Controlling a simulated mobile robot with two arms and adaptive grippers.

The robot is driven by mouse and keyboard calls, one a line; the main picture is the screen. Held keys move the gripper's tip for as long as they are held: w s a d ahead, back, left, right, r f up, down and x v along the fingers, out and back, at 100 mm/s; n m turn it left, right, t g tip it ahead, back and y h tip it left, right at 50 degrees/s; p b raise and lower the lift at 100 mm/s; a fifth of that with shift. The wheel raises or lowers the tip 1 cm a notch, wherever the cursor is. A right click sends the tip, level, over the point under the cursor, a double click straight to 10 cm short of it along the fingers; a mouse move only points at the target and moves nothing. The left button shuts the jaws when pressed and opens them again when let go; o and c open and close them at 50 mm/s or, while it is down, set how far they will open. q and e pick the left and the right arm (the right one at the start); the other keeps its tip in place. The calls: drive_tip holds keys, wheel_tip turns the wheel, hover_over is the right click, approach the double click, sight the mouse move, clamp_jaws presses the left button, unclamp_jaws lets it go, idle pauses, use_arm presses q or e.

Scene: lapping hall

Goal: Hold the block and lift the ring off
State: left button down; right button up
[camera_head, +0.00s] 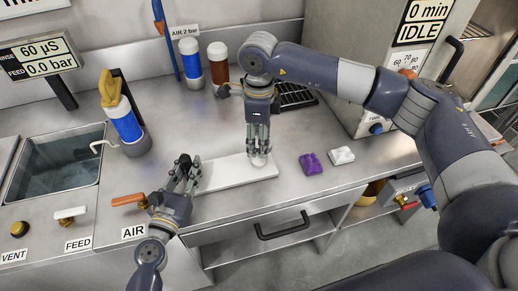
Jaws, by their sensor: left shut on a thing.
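The block appears to be the long, flat white piece (236,174) on the steel worktop. My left gripper (190,168) is at its left end and shut on it, with the fingers hiding that end. My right gripper (259,150) points straight down over the block's right part. A small, pale, rounded thing (258,161), possibly the ring, shows at its fingertips. The fingers partly hide it, and I cannot tell whether they grip it or whether it touches the block.
A purple cloth-like item (311,163) and a white one (341,155) lie right of the block. Bottles (190,62) and a dark rack (293,96) stand behind. A sink (58,165) is at left, and an orange AIR lever (128,200) is near my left gripper.

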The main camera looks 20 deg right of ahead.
wheel_tip(320, 180, up, 3)
idle(0.3)
use_arm(q)
drive_tip(key=c, duration=1.3)
unclamp_jaws()
drive_tip(key=v, duration=1)
drive_tip(key=shift+s+a, duration=0.1)
drive_tip(key=shift+s, duration=0.15)
drive_tip(key=shift+s+a, duration=0.3)
drive_tip(key=shift+s, duration=0.3)
